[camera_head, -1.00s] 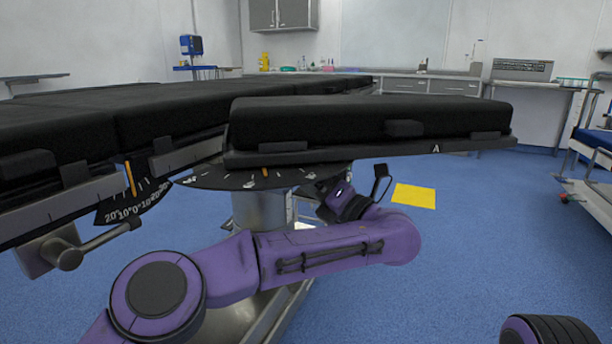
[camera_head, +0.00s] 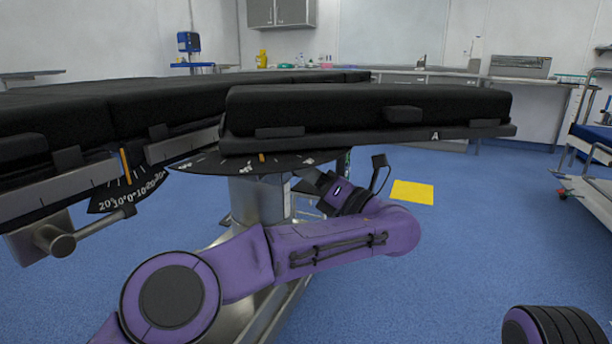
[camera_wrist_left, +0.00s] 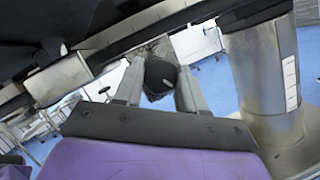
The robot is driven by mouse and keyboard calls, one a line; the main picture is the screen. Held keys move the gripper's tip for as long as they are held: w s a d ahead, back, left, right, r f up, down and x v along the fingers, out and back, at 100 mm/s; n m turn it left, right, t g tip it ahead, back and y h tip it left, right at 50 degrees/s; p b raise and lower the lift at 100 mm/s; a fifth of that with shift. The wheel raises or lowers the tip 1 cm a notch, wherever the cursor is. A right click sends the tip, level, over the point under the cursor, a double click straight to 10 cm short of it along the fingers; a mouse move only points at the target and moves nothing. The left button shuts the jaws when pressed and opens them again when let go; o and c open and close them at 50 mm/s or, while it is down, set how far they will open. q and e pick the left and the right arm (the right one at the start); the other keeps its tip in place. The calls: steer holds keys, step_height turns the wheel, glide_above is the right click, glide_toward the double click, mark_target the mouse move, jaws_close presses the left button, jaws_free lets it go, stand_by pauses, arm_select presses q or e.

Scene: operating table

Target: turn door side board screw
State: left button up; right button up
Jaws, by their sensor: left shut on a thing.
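The padded black side board (camera_head: 370,115) of the operating table spans the middle of the head view, with a dark angle scale plate (camera_head: 245,165) under its left end. My purple left arm reaches below the board, and its gripper (camera_head: 308,178) is near the board's underside, its fingertips mostly hidden there. In the left wrist view, the gripper (camera_wrist_left: 160,88) has its two grey fingers on either side of a dark rounded screw knob (camera_wrist_left: 160,74) and is shut on it. The screw's shaft is not clear. My right gripper is out of view.
The table's metal column (camera_head: 258,200) stands close to the left forearm and also fills the right of the wrist view (camera_wrist_left: 265,75). A metal clamp handle (camera_head: 62,242) sticks out at left. Blue floor with a yellow patch (camera_head: 412,191) is open at right.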

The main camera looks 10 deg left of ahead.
arm_select(q)
steer(key=shift+w+f+n+g+y, duration=0.1)
steer(key=shift+n+g+y, duration=0.4)
steer(key=shift+n, duration=0.9)
steer(key=shift+n+g+y, duration=0.4)
steer(key=shift+n+g, duration=0.1)
steer(key=shift+n, duration=0.9)
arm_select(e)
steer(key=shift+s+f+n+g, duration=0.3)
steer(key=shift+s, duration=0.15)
arm_select(q)
steer(key=o, duration=1.1)
steer(key=shift+c, duration=0.2)
